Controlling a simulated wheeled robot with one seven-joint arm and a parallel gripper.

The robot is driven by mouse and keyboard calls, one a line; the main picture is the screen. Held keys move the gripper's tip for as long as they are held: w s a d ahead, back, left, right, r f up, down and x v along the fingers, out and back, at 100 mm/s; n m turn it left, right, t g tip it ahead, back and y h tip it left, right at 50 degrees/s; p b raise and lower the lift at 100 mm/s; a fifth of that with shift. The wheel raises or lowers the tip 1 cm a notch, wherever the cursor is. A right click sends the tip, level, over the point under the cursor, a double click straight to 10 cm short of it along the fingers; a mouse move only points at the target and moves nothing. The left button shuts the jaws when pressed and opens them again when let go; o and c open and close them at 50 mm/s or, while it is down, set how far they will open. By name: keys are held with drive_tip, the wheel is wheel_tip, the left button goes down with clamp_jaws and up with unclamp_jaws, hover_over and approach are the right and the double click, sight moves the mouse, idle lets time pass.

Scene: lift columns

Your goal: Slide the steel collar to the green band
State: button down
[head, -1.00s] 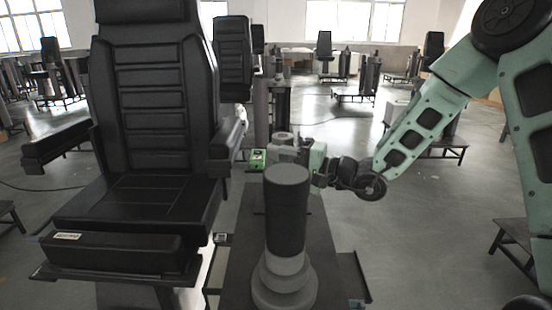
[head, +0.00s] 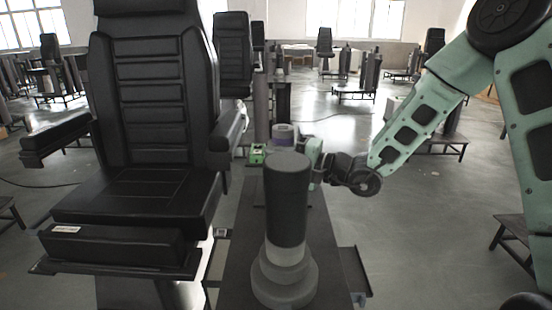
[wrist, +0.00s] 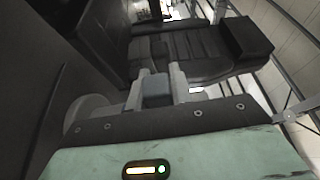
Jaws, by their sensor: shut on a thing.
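My gripper (head: 300,152) is at the column behind the dark front column, reaching in from the right. The wrist view shows its two fingers (wrist: 158,86) shut on a blue-grey block (wrist: 157,91). A pale grey round part (wrist: 88,109), probably the steel collar, lies beside the block at left; whether they are joined I cannot tell. In the head view the grey round column top (head: 285,134) shows a violet tint above the gripper. The front column hides what is below. I cannot make out a green band on the column.
The dark front column (head: 287,200) stands on stepped grey rings on a dark bench (head: 237,255), close before my gripper. A black seat (head: 140,195) stands at left. Open floor (head: 420,240) lies right.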

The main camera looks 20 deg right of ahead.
wheel_tip(320, 180, down, 3)
drive_tip(key=shift+r+b, duration=0.15)
drive_tip(key=shift+b, duration=0.9)
drive_tip(key=c, duration=1.2)
unclamp_jaws()
drive_tip(key=shift+c, duration=0.2)
drive_tip(key=b+v, duration=0.1)
drive_tip(key=v, duration=1.6)
drive_tip(key=shift+s+b, duration=0.25)
drive_tip(key=shift+b, duration=0.1)
drive_tip(key=shift+d, duration=0.25)
